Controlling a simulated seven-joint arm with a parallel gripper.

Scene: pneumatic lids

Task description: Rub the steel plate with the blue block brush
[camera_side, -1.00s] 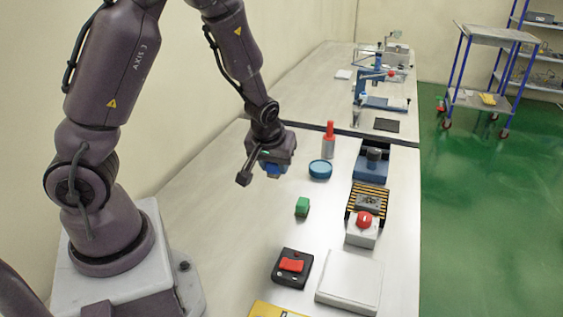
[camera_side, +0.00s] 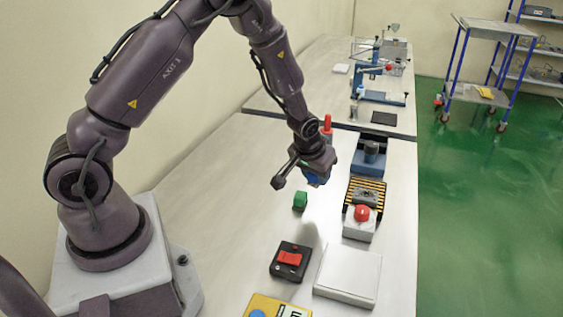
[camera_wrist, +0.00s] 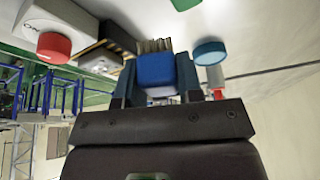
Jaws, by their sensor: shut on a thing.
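My gripper (camera_side: 314,162) is shut on the blue block brush (camera_side: 316,179) and holds it above the bench. In the wrist view the brush (camera_wrist: 156,70) sits between the two fingers (camera_wrist: 157,84), its tan bristles pointing away from the gripper. A grey metal plate (camera_side: 366,193), likely the steel plate, lies in a black-and-yellow striped frame to the right of the gripper. In the wrist view this plate (camera_wrist: 100,62) is partly visible to the left of the brush. The brush appears apart from it.
A red button on a white box (camera_side: 360,226) stands just in front of the striped frame. A green block (camera_side: 300,201) lies below the gripper. A red-topped bottle (camera_side: 327,127) and a blue device (camera_side: 370,158) stand behind. A blue round lid (camera_wrist: 209,52) is near the bottle.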

